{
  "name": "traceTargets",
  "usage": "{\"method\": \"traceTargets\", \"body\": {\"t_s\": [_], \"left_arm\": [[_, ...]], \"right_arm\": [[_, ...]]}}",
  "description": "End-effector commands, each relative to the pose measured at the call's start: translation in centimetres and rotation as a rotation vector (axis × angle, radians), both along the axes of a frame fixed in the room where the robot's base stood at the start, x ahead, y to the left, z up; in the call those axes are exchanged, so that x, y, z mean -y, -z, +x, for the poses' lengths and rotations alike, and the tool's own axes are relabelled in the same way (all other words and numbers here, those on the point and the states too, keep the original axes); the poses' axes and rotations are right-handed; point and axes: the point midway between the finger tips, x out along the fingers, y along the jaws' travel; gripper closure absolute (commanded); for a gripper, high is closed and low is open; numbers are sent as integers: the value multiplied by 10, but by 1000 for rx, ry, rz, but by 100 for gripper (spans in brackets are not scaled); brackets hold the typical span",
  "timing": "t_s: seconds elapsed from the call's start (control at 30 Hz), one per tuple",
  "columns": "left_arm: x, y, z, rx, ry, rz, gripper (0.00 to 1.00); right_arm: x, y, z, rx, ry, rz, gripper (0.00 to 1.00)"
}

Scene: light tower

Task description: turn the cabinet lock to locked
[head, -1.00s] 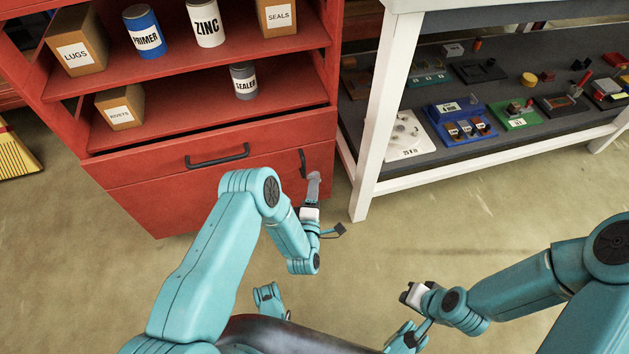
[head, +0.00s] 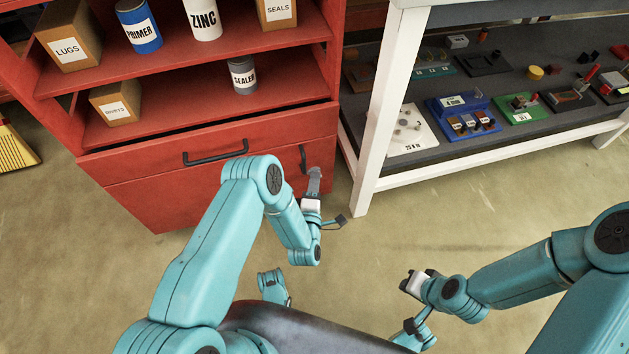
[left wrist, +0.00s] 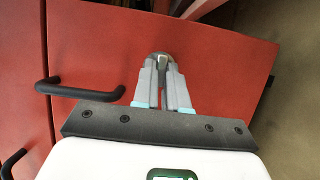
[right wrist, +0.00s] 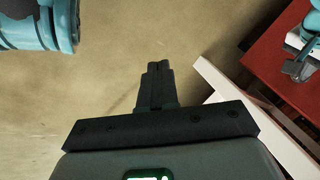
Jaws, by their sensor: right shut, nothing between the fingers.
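The red cabinet (head: 150,205) stands at the left with its lower door closed. Its lock (left wrist: 161,56) is a small grey metal fitting on the red door, seen in the left wrist view between my fingertips. My left gripper (left wrist: 163,68) is at the lock, its two grey fingers closed in on the small turn piece. In the head view my left gripper (head: 314,178) is at the door's right side, and the fingers mostly hide the lock. How far the lock is turned is hard to tell. My right gripper (right wrist: 157,66) is shut and empty over bare floor.
A black drawer handle (head: 216,153) and a black door handle (head: 303,158) stick out near my left gripper. A white-framed bench (head: 380,120) with several coloured items stands to the right. The floor (head: 450,220) before it is clear.

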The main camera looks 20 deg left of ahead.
Motion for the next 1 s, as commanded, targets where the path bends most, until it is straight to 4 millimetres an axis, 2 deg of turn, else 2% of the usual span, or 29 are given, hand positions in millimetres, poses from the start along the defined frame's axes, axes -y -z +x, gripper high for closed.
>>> {"method": "traceTargets", "body": {"t_s": [0.47, 1.0], "left_arm": [[-1, -4, 3, -52, 0, 79, 100], [1, -9, 4, -317, 0, 472, 100]], "right_arm": [[-1, -11, -5, -18, -2, 3, 100], [-6, -46, -32, -107, -13, 21, 100]]}}
